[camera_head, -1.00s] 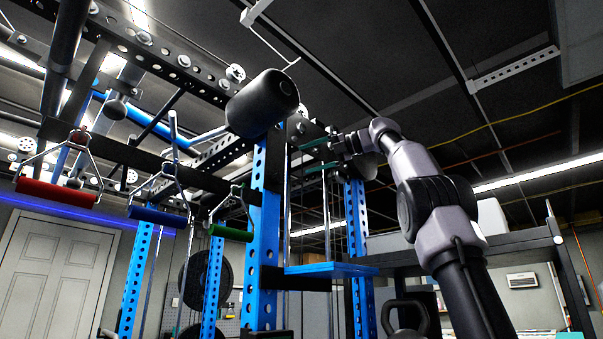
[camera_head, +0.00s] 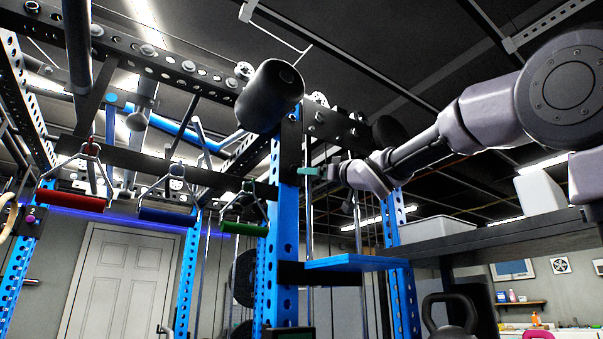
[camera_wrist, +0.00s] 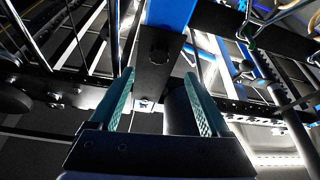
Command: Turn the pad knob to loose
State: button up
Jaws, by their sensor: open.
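The black roller pad (camera_head: 268,97) sticks out from the top of a blue upright (camera_head: 287,220) on the rack. In the wrist view a dark round knob-like part (camera_wrist: 160,50) shows on a black bracket plate, beyond my fingertips; I cannot tell its setting or be sure it is the pad knob. My gripper (camera_head: 309,171) is beside the blue upright, below the pad, seen edge-on. In the wrist view my gripper (camera_wrist: 160,85) has its two green fingers wide apart with nothing held. The pad (camera_wrist: 182,108) shows partly behind the right finger.
Red (camera_head: 70,200), blue (camera_head: 166,216) and green (camera_head: 243,229) handles hang from the rack at left. A blue platform (camera_head: 357,262) juts out below my gripper. A shelf (camera_head: 490,243) and kettlebell (camera_head: 450,315) are at right.

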aim_at(294, 171)
jog(key=x, duration=0.9)
jog(key=shift+r, duration=0.15)
jog(key=shift+w, duration=0.1)
jog(key=shift+c, duration=0.3)
grip_shut()
jog(key=shift+n+g+y, duration=0.4)
jog(key=shift+n+y, duration=0.2)
jog(key=shift+n, duration=0.5)
jog(key=shift+o, duration=0.3)
grip_release()
